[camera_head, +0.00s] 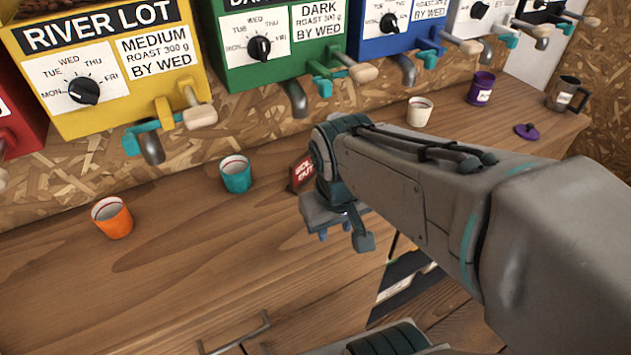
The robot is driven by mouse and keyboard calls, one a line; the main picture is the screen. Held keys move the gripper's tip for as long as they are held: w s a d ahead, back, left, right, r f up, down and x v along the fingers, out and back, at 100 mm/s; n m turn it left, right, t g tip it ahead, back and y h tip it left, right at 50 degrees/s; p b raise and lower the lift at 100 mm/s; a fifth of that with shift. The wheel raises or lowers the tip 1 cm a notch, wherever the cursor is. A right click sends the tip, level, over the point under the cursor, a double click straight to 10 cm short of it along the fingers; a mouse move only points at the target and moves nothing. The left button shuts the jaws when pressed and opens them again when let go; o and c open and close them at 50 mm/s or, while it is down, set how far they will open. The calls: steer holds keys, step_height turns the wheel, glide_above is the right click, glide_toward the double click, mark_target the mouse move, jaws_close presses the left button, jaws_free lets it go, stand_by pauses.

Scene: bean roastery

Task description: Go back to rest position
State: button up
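My arm reaches in from the right of the view over the wooden counter (180,260). My gripper (343,236) points down above the counter near its front edge. Its fingers are small and partly hidden by the wrist, so I cannot tell whether they are open or shut. No object shows in it.
An orange cup (112,219), a teal cup (236,176), a cream cup (419,113), a purple canister (481,90), a purple lid (526,131) and a dark mug (565,95) stand on the counter. Yellow (128,100), green and blue dispensers with spouts and handles line the back.

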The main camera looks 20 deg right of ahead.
steer(key=shift+a+r+m+y, duration=0.1)
steer(key=shift+r+m+y, duration=0.15)
steer(key=shift+m, duration=0.35)
steer(key=shift+r+t+p, duration=0.3)
steer(key=shift+r+p, duration=0.95)
